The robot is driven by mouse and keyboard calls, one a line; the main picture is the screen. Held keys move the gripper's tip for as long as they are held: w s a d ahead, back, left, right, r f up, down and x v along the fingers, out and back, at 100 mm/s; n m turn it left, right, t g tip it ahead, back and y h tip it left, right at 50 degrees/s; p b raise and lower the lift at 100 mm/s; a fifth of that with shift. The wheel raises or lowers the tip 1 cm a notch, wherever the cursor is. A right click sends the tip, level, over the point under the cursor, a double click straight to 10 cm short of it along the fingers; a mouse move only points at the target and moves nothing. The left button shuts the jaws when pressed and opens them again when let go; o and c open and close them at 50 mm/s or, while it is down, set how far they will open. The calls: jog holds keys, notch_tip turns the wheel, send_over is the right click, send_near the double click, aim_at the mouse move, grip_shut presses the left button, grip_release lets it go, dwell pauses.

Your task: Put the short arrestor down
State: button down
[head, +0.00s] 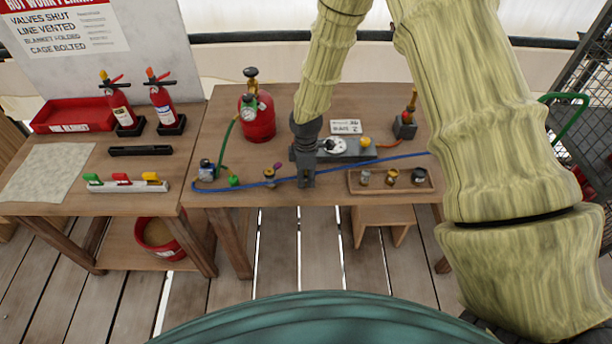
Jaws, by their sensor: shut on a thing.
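My gripper (306,182) points down over the front part of the right-hand wooden table, left of the small wooden tray. It is shut, with its dark fingers close together. The short arrestor in it is hidden by the fingers, or too small to make out. I cannot tell whether it touches the table top.
The wooden tray (390,191) holds several small fittings. A blue hose (400,157) runs across the table past my gripper. A red cylinder (258,122), a small brass fitting (270,175) and a grey plate with a white dial (336,147) stand nearby.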

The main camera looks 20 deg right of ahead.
jog(key=shift+f, duration=0.5)
jog(key=shift+f, duration=0.15)
jog(key=c, duration=0.8)
grip_release()
jog(key=shift+r+b, duration=2)
jog(key=shift+r, duration=4.2)
